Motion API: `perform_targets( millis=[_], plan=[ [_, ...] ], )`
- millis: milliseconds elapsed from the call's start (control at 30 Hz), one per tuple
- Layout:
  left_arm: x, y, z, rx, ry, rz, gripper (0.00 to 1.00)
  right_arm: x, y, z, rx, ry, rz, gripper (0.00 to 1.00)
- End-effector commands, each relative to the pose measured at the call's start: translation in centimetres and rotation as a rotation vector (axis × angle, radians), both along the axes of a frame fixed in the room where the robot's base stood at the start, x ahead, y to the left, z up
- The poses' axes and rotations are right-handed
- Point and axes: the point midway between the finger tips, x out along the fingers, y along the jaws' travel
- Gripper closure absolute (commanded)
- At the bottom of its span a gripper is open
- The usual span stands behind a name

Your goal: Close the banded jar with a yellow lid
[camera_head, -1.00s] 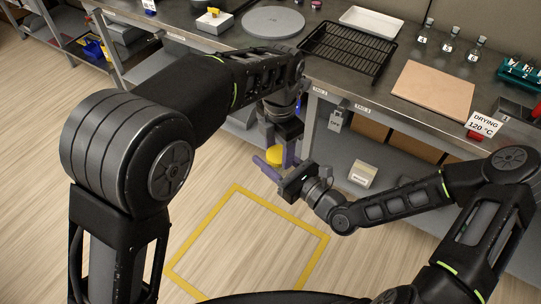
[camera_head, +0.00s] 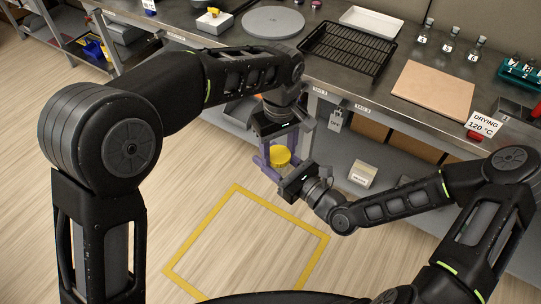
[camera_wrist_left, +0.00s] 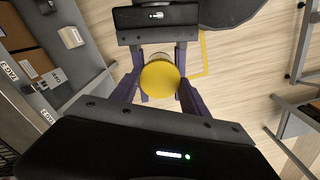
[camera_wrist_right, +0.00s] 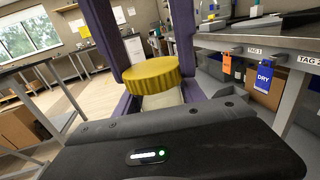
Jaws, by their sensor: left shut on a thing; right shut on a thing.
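The yellow lid (camera_head: 280,154) is a round, ridged cap, flat side up, at the mouth of a pale jar (camera_wrist_right: 163,99). In the right wrist view the lid (camera_wrist_right: 152,75) looks nearly level and covers the jar's top; I cannot tell whether it is seated. My left gripper (camera_head: 283,150) reaches down from above, its purple fingers either side of the lid, shut on it. My right gripper (camera_head: 279,172) comes from the side, shut on the jar below. The left wrist view shows the lid (camera_wrist_left: 160,81) from above, hiding most of the jar. The jar's bands are hidden.
The steel bench (camera_head: 325,84) edge is just behind the grippers. On it are a black rack (camera_head: 348,48), a tan board (camera_head: 434,88) and a grey disc (camera_head: 273,22). A yellow floor outline (camera_head: 248,243) lies below, empty inside.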

Motion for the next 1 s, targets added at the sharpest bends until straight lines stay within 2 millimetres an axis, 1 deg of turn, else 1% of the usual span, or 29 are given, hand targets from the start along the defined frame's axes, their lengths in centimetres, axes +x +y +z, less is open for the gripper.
perform_targets(
  millis=[100,267,300,367,400,467,500,667,900,1000],
  plan=[
    [0.09,0.05,-0.01,-0.003,0.0,-0.327,0.95,-0.03,0.04,0.03,0.001,-0.001,0.001,1.0],
    [0.07,0.05,-0.05,-0.003,-0.001,-0.789,0.95,-0.04,0.05,0.03,0.001,-0.001,0.001,1.0],
    [0.07,0.04,-0.04,-0.002,0.0,-0.905,0.95,-0.04,0.05,0.03,0.001,-0.001,0.001,1.0],
    [0.07,0.04,-0.06,-0.003,-0.001,-1.077,0.95,-0.04,0.05,0.03,0.0,0.0,0.001,1.0],
    [0.07,0.02,-0.06,-0.003,-0.002,-1.192,0.95,-0.04,0.05,0.03,0.0,0.0,0.001,1.0],
    [0.07,0.0,-0.07,-0.004,-0.002,-1.364,0.95,-0.04,0.05,0.03,0.0,0.0,0.001,1.0],
    [0.07,0.02,-0.08,-0.004,-0.003,-1.479,0.95,-0.05,0.05,0.02,0.0,0.0,0.002,1.0],
    [0.07,0.05,-0.11,-0.003,-0.002,-1.935,0.95,-0.05,0.05,0.02,0.0,0.0,0.002,1.0],
    [0.01,0.0,-0.18,-0.004,-0.003,-2.618,0.95,-0.05,0.06,0.02,0.0,0.0,0.002,1.0],
    [0.0,0.01,-0.17,-0.004,-0.003,-2.87,0.95,-0.05,0.06,0.02,0.0,0.0,0.002,1.0]
  ],
)
